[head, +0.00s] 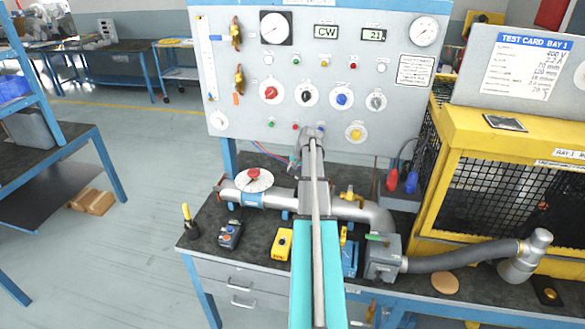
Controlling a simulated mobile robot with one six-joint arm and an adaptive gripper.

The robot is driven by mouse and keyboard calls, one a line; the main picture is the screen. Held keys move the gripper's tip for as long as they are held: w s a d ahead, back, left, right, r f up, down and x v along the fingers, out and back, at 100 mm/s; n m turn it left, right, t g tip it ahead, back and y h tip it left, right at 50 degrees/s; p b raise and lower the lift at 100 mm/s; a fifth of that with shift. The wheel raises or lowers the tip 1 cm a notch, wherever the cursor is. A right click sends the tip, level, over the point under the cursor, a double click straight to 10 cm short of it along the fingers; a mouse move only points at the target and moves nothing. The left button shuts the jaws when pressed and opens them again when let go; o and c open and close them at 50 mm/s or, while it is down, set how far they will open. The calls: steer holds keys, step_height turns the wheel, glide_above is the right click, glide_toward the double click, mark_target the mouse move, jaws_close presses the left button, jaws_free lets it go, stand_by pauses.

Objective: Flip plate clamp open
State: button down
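A grey pipe run (375,213) crosses the bench. An upright yellow handle (347,197) stands at the pipe just right of my arm, and a smaller yellow part (343,237) sits lower, above a blue block (349,258). A grey box (383,257) with a green lever (377,237) joins the pipe at its right end. I cannot tell for sure which of these is the plate clamp. My teal and grey arm reaches forward through the middle and covers part of the pipe. I cannot make out my gripper or its fingers.
A gauge panel (290,75) rises behind the bench (208,238). A yellow mesh cage (515,150) stands at right, with a hose (460,260) before it. A red-knobbed valve (253,178), a control box (230,235) and a yellow box (282,244) are left of my arm.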

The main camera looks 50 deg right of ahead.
steer(key=shift+r, duration=0.1)
steer(key=p+v, duration=1.3)
steer(key=shift+w+a+r, duration=0.25)
steer(key=shift+r, duration=0.3)
stand_by(0.9)
steer(key=w+a+f+n+g+y+b, duration=0.1)
steer(key=w+a+f+n+b, duration=0.25)
steer(key=a, duration=1.15)
steer(key=w+a+f+n+g+b, duration=0.2)
steer(key=w+a+f+n, duration=0.15)
steer(key=a, duration=1.15)
steer(key=s+a+f+n+b, duration=0.2)
steer(key=a, duration=0.7)
steer(key=s+a+f+n+g+b, duration=0.1)
steer(key=s+a+f+n+b, duration=0.1)
steer(key=a, duration=0.7)
steer(key=s+a+f+n+g+h+b, duration=0.1)
steer(key=s+a, duration=0.3)
steer(key=a, duration=0.6)
steer(key=shift+f+n+b, duration=0.5)
steer(key=shift+f, duration=0.2)
